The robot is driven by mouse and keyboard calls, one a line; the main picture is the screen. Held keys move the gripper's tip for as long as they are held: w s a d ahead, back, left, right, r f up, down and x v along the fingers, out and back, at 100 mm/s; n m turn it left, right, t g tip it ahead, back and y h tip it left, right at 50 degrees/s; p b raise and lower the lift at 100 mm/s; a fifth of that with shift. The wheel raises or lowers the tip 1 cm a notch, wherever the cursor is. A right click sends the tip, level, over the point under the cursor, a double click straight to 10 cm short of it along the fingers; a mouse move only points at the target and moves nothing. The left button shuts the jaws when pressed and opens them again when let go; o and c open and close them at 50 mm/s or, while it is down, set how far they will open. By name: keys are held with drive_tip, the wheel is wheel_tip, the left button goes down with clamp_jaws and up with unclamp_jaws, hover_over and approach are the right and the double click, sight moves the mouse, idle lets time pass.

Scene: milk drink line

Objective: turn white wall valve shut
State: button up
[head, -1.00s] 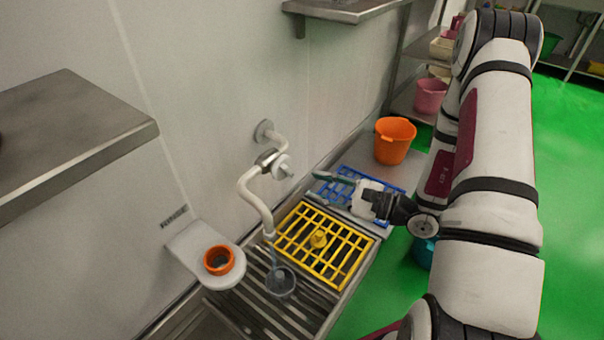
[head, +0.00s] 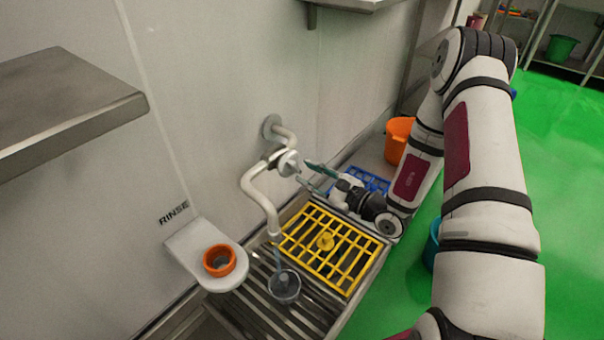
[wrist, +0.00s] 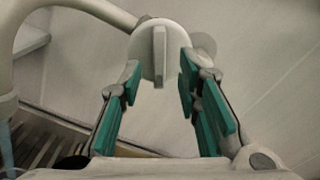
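The white wall valve (head: 288,162) sits on a white pipe that comes out of the wall in the head view. In the wrist view its round face and upright handle bar (wrist: 159,57) are straight ahead, between and just beyond my fingertips. My gripper (head: 306,174) has green finger pads and is close in front of the valve. In the wrist view my gripper (wrist: 160,85) is open, with nothing between the fingers. I cannot tell whether a finger touches the valve. A stream of water appears to run from the spout (head: 274,238) into a grey cup (head: 284,287).
A yellow rack (head: 340,262) lies on the metal drain grate below. A blue rack (head: 369,181) and orange bucket (head: 397,140) are behind my wrist. A wall bracket holds an orange ring (head: 219,260). A steel shelf (head: 60,110) juts out at left.

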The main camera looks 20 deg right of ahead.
drive_tip(key=shift+x, duration=1.4)
drive_tip(key=shift+c, duration=0.2)
clamp_jaws()
drive_tip(key=shift+m, duration=0.3)
drive_tip(key=m+p, duration=0.2)
drive_tip(key=shift+m, duration=0.3)
drive_tip(key=shift+m+p, duration=1.05)
drive_tip(key=shift+m, duration=0.35)
drive_tip(key=shift+s+f, duration=0.1)
